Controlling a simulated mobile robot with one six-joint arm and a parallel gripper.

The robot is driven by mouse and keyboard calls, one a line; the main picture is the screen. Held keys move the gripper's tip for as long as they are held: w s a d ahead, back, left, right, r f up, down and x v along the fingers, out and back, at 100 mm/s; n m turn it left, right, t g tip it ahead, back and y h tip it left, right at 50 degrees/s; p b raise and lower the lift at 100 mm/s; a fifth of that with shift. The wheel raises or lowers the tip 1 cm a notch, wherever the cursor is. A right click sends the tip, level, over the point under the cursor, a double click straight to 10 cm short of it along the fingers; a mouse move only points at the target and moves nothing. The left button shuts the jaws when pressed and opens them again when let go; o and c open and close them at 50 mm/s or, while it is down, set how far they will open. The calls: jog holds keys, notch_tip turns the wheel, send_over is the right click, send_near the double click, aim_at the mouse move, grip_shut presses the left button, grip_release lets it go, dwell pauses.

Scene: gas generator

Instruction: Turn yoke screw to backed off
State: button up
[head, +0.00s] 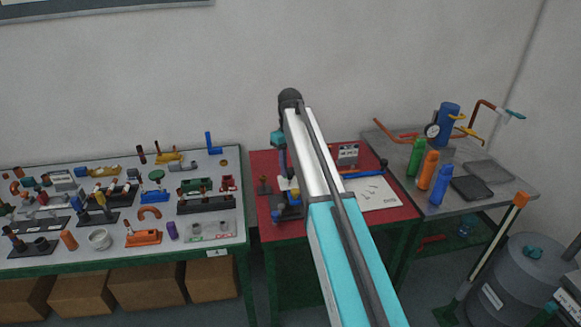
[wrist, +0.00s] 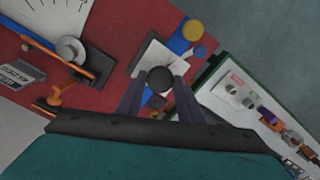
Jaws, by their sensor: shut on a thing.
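In the wrist view my gripper (wrist: 160,82) points down at the red table with a finger on each side of a dark round knob (wrist: 160,79). The fingers are shut on this knob, which appears to be the yoke screw's head. Under it are a white plate and a blue part (wrist: 188,38) with a yellow round piece (wrist: 193,29). In the head view the fixture (head: 288,207) stands at the left of the red table, partly hidden by my arm. The fingertips cannot be made out there. The screw's turn angle cannot be read.
In the wrist view a grey round knob on a dark and orange fixture (wrist: 72,50) stands to the left. The red table (head: 400,205) also carries a white sheet (head: 372,194). A parts table (head: 120,255) is left; a metal table with bottles (head: 500,195) is right.

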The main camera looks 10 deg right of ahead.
aim_at(290, 170)
jog(key=shift+n, duration=1.9)
jog(key=o, duration=1.1)
jog(key=shift+c, duration=0.2)
jog(key=shift+r, duration=0.1)
notch_tip(290, 170, up, 14)
jog(key=b, duration=0.3)
jog(key=shift+f+b, duration=0.2)
jog(key=shift+b, duration=0.1)
